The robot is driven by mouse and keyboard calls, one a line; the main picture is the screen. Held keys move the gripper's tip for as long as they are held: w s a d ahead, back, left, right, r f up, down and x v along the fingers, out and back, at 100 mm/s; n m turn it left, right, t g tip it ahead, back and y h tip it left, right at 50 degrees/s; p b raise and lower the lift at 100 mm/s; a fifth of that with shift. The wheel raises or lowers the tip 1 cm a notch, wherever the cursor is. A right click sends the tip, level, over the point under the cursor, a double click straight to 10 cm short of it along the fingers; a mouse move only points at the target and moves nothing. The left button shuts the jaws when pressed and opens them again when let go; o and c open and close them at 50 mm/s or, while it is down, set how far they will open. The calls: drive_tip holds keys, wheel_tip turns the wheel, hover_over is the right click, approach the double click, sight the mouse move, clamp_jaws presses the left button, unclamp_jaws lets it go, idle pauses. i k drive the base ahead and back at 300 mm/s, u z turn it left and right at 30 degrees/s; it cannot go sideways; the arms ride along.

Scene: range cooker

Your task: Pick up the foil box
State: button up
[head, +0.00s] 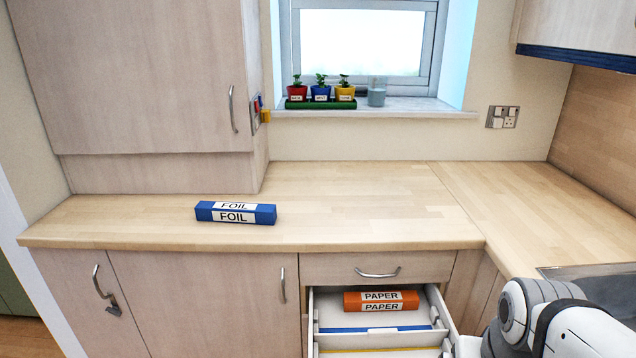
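The foil box (236,213) is a long blue box with white FOIL labels. It lies flat on the wooden worktop (350,215), left of centre in the head view, near the front edge and in front of the tall cupboard. Nothing touches or covers it. My arm shows at the bottom right, well away from the box. My gripper is not visible in this view.
An open drawer (317,330) below the worktop holds an orange PAPER box (380,301) and juts forward. A tall cupboard (140,80) stands behind the foil box. Plant pots (320,93) sit on the windowsill. The worktop right of the foil box is clear.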

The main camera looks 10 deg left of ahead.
sight(261, 213)
drive_tip(key=u, duration=3.05)
drive_tip(key=i, duration=2.25)
drive_tip(key=z, duration=2.3)
